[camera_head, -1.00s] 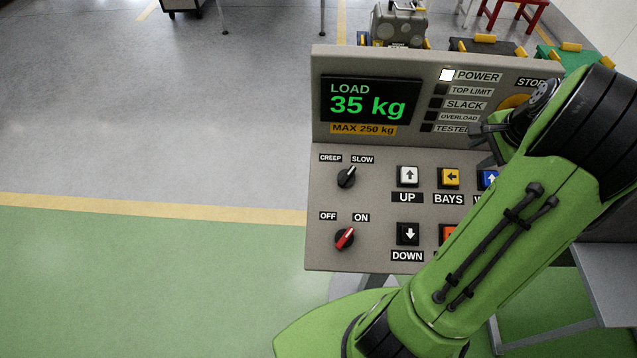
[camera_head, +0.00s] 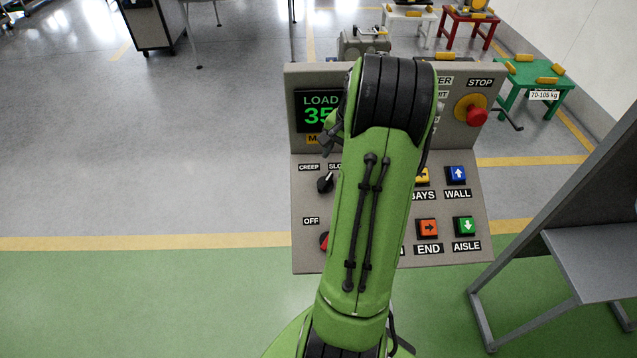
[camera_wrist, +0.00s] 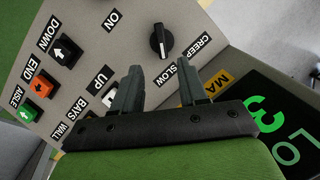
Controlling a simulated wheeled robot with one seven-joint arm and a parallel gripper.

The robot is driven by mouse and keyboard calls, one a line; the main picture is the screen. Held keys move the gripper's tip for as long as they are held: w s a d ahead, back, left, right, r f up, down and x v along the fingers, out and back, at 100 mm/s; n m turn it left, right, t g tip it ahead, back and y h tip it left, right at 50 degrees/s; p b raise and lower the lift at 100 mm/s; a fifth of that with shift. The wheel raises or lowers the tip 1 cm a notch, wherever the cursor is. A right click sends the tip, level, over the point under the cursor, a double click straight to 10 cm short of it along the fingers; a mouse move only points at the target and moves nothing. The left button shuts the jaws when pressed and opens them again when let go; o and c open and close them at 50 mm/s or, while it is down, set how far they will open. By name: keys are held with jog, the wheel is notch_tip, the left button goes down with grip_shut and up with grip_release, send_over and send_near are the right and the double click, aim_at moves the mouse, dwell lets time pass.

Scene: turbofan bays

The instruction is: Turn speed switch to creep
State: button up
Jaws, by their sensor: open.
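The speed switch is a black rotary knob (camera_head: 325,183) below the CREEP and SLOW labels, left on the console's lower panel. In the head view its pointer leans up-right, toward SLOW. The knob also shows in the wrist view (camera_wrist: 161,41), just beyond and between the fingertips, with its white mark toward the SLOW label (camera_wrist: 180,76). The CREEP label (camera_wrist: 190,48) is beside it. My gripper (camera_wrist: 159,70) is open and empty, apart from the knob. In the head view my gripper (camera_head: 328,142) is partly hidden by my arm, just above the knob.
The red-pointer OFF/ON knob (camera_head: 324,240) is below, partly covered by my arm. Several push buttons, such as END (camera_head: 427,228), and a red STOP button (camera_head: 477,117) are on the right. A grey table (camera_head: 600,262) stands at right. The floor left of the console is clear.

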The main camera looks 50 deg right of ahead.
aim_at(326, 181)
jog(key=x, duration=1.2)
jog(key=shift+w+a, duration=0.1)
jog(key=shift+w, duration=0.1)
grip_shut()
